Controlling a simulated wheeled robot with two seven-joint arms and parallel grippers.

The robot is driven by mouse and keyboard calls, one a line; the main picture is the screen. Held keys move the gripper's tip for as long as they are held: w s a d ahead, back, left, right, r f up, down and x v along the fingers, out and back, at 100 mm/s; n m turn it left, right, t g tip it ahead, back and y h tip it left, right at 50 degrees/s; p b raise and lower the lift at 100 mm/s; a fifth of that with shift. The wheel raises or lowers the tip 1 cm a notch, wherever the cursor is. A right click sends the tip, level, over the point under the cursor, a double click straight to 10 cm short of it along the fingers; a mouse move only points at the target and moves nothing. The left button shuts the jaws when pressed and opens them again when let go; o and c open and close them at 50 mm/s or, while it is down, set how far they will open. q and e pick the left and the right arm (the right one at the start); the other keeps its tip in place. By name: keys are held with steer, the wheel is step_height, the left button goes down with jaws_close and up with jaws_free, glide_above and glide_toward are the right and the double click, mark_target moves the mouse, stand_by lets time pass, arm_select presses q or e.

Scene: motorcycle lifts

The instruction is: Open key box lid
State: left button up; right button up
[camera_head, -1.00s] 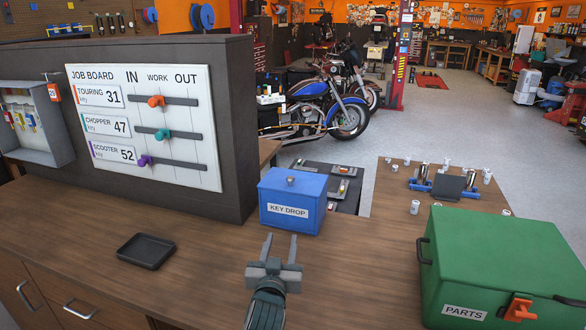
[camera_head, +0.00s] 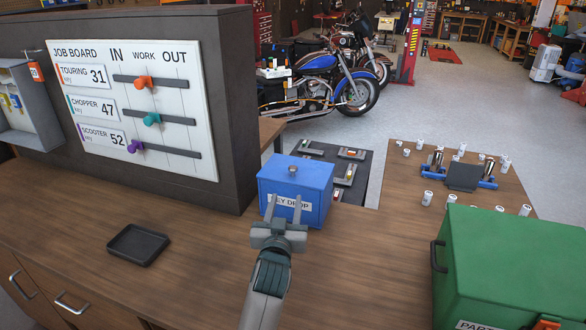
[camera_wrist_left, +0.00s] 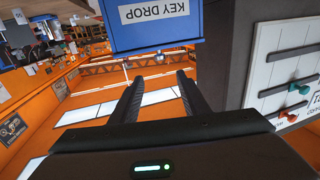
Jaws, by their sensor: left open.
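The blue key box (camera_head: 312,196), labelled KEY DROP, stands on the wooden counter. Its lid (camera_head: 296,171) is shut, with a small round knob (camera_head: 293,169) on top. My left gripper (camera_head: 284,210) is open and empty, in front of the box's front face. Its fingertips overlap the label in the head view; I cannot tell whether they touch the box. In the left wrist view the box (camera_wrist_left: 155,40) shows at the top, beyond the two spread fingers (camera_wrist_left: 155,85). My right gripper is not in view.
A job board (camera_head: 203,130) with coloured sliders stands at the left, next to a grey key cabinet (camera_head: 30,110). A black tray (camera_head: 138,244) lies on the counter. A green PARTS box (camera_head: 510,262) stands at the right. The counter between tray and green box is mostly clear.

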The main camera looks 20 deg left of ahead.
mark_target(292, 172)
arm_select(q)
steer(key=w+a+b, duration=0.1)
steer(key=w+b, duration=0.1)
steer(key=w, duration=0.3)
steer(key=w+a+b, duration=0.1)
steer(key=w+b, duration=0.2)
steer(key=w, duration=0.3)
steer(key=w+a+b, duration=0.1)
steer(key=w+b, duration=0.2)
steer(key=w, duration=0.2)
steer(key=shift+w+f, duration=0.2)
steer(key=shift+f, duration=0.05)
steer(key=shift+w+a+r+b, duration=0.1)
steer(key=shift+w+a+b, duration=0.05)
steer(key=shift+w+b, duration=0.2)
steer(key=shift+w, duration=0.1)
jaws_close()
